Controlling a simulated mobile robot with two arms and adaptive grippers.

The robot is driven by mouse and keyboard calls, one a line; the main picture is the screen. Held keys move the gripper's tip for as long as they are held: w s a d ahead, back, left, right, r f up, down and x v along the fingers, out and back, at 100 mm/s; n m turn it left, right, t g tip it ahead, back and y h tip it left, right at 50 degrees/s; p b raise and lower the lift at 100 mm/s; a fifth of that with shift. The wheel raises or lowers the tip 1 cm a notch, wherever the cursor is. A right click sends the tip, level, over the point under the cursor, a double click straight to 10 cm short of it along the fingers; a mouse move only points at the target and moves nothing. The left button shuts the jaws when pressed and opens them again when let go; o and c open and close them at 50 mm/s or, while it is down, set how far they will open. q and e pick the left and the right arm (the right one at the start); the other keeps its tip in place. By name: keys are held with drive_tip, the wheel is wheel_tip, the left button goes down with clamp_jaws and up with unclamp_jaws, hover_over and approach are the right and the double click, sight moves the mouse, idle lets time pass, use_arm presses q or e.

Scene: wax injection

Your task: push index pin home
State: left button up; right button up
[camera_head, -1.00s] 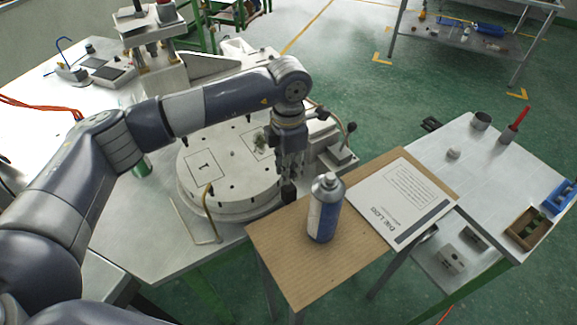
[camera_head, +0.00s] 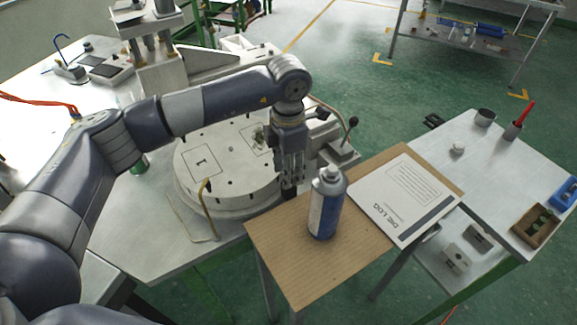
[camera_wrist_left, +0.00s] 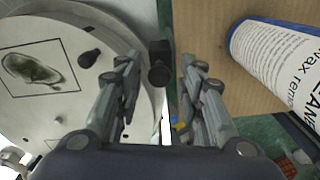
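The round rotary table (camera_head: 222,178) carries a numbered top plate; part of it shows in the left wrist view (camera_wrist_left: 75,112). A black knob (camera_wrist_left: 159,62), apparently the index pin's head, stands at the table's edge in the left wrist view. My left gripper (camera_wrist_left: 161,68) points at this knob with its two fingers apart, one on each side in the picture. I see no finger clearly touching it. In the head view my left gripper (camera_head: 290,178) hangs at the table's front right rim and largely hides the knob. My right gripper is not in view.
A blue and white spray can (camera_head: 326,203) stands close by on a cardboard-topped stand (camera_head: 290,262), beside a die log sheet (camera_head: 405,200). A bent brass-coloured rod (camera_head: 204,195) rises at the table's front. A black-balled lever (camera_head: 351,124) is behind right.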

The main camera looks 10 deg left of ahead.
use_arm(q)
drive_tip(key=shift+r, duration=0.1)
drive_tip(key=shift+r, duration=0.2)
wheel_tip(320, 180, up, 12)
drive_tip(key=shift+f, duration=0.25)
idle(0.6)
